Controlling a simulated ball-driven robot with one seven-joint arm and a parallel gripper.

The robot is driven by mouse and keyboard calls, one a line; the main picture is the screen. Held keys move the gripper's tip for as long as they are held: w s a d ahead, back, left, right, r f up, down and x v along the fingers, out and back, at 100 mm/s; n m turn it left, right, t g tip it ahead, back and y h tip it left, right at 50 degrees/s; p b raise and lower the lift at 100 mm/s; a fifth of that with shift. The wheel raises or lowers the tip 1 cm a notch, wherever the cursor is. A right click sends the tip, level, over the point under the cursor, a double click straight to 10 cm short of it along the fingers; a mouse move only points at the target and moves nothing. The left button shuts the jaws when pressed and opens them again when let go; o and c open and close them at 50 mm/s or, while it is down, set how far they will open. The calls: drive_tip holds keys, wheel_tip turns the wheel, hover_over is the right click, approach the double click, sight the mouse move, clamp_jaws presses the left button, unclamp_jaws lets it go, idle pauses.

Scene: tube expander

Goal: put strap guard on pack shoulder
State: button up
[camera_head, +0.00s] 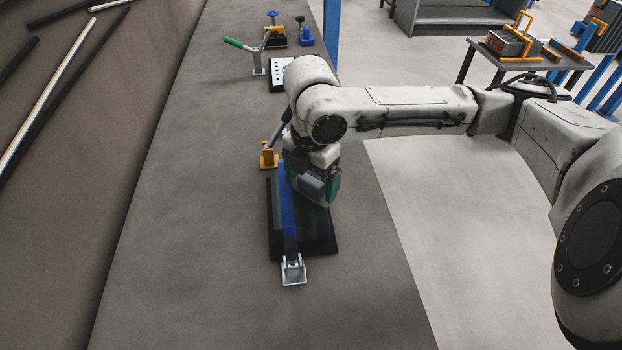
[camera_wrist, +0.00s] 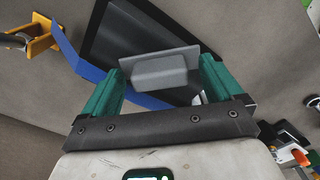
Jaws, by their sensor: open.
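A grey flanged block (camera_wrist: 160,72), which looks like the strap guard, lies between the two green fingers of my gripper (camera_wrist: 163,66) in the wrist view. The fingers are open, one on each side of it; I cannot tell whether they touch it. In the head view my gripper (camera_head: 316,188) is low over the right part of a black pad (camera_head: 318,238), which may be the pack shoulder. A blue strap (camera_head: 287,208) runs lengthwise over the pad, beside the gripper. It also shows in the wrist view (camera_wrist: 80,60), passing behind the block. The block partly hides pad and strap there.
A yellow bracket (camera_head: 268,159) stands at the strap's far end and a metal bracket (camera_head: 293,271) at its near end. A green-handled lever tool (camera_head: 257,62) and a white perforated block (camera_head: 279,73) stand farther back. The near bench (camera_head: 200,290) is clear.

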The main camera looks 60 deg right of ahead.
sight(311, 180)
wheel_tip(311, 180, up, 12)
drive_tip(key=shift+f+p, duration=0.25)
drive_tip(key=shift+p, duration=0.15)
